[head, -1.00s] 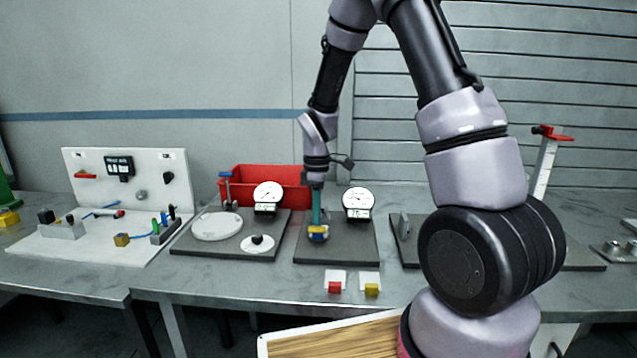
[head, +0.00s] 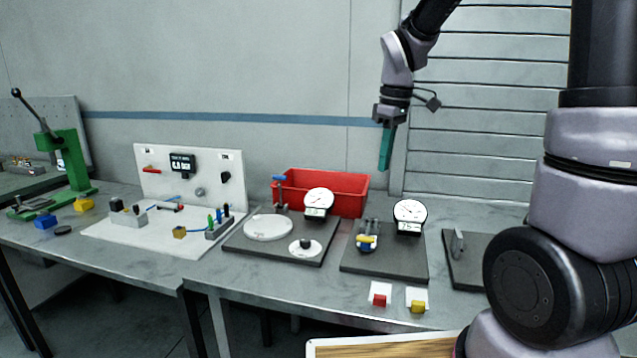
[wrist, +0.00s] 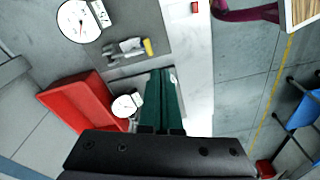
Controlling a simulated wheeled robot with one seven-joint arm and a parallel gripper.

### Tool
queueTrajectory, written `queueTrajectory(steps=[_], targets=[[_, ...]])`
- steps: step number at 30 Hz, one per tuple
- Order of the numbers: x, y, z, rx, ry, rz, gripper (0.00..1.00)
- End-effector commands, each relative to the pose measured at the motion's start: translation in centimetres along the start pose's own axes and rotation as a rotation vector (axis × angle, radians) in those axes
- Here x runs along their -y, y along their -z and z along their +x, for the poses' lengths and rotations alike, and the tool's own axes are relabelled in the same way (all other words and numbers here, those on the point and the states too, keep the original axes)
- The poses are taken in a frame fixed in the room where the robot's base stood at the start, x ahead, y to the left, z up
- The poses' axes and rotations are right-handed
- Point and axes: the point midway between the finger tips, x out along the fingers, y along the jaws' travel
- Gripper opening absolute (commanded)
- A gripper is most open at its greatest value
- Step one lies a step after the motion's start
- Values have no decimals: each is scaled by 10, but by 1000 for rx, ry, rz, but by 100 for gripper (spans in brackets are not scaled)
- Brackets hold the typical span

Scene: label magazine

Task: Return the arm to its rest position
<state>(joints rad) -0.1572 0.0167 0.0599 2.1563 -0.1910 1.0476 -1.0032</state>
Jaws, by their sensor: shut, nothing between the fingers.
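My gripper (head: 385,148) hangs from my arm above the bench in the head view, in front of the wall. Its teal fingers are together, point down and hold nothing. It is apart from everything, above and behind the dark plate (head: 385,262) with a dial gauge (head: 409,211) and a small yellow-and-blue fixture (head: 366,243). In the wrist view the closed teal fingers (wrist: 163,85) show at the centre, over the bench.
A red bin (head: 340,190) stands at the back of the bench, left of my gripper. A white panel station (head: 190,178) and a green press (head: 68,160) stand further left. The air around my gripper is clear.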

Motion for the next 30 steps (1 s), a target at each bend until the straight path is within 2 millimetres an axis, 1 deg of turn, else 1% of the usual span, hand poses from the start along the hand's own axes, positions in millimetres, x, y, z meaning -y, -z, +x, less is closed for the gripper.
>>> queueTrajectory(steps=[1,3,6,9,12,16,21,30], targets=[[3,-12,-21,-47,-31,100,0],[9,-28,-42,-106,-59,245,0],[19,-50,-68,-198,-88,448,0],[32,-72,-90,-297,-102,650,0],[45,-93,-106,-397,-101,837,0],[59,-114,-118,-505,-85,1029,0],[69,-127,-125,-584,-60,1164,0],[71,-129,-125,-597,-54,1191,0]])
